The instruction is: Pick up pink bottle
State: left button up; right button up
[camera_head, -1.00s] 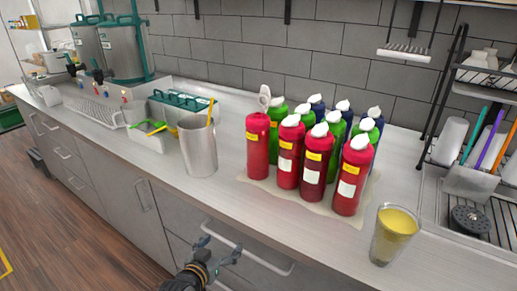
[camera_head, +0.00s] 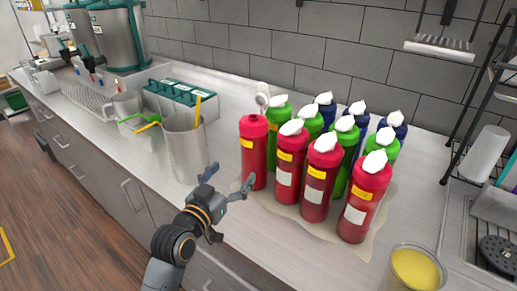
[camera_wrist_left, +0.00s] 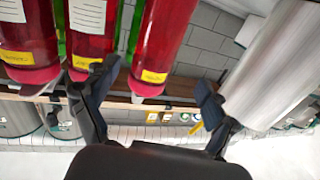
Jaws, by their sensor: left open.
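Several pinkish-red bottles stand in a front row on a beige mat (camera_head: 277,212) on the counter. The leftmost pink bottle (camera_head: 254,160) has a yellow label and no white cap on its flat top. The others have white caps. My left gripper (camera_head: 231,178) is open and empty, just in front and to the left of that bottle, between it and the metal cup. In the left wrist view, which looks upside down, a pink bottle (camera_wrist_left: 163,45) appears between the open fingers (camera_wrist_left: 155,92). No contact is clear.
A metal cup (camera_head: 184,152) with a yellow utensil stands close left of the gripper. Green and blue bottles stand behind the pink ones. A glass of yellow liquid (camera_head: 414,270) is at the right front. A rack and sink are farther right.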

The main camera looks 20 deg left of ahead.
aim_at(247, 155)
pick_arm(q)
jog(key=w, duration=0.3)
jog(key=w+d+p, duration=0.1)
jog(key=w, duration=0.1)
jog(key=shift+w+r, duration=0.25)
jog(key=shift+w, duration=0.1)
jog(key=shift+w+d+r+p, duration=0.15)
jog(key=shift+w+p, duration=0.2)
jog(key=shift+w, duration=0.4)
jog(key=shift+w+d+p, duration=0.15)
jog(key=shift+w+p, duration=0.2)
jog(key=shift+w, duration=0.35)
jog(key=shift+w+d, duration=0.25)
jog(key=shift+w, duration=0.9)
jog(key=shift+w+f+p, duration=0.25)
jog(key=shift+w+p, duration=0.05)
jog(key=shift+w, duration=0.2)
jog(key=shift+s, duration=0.1)
jog(key=shift+r, duration=0.1)
jog(key=c, duration=1.4)
jog(key=shift+r, duration=0.2)
jog(key=shift+c, duration=0.9)
pick_arm(e)
jog(key=s+r, duration=0.2)
jog(key=r, duration=0.1)
jog(key=shift+s+a+r, duration=0.1)
jog(key=shift+s, duration=0.25)
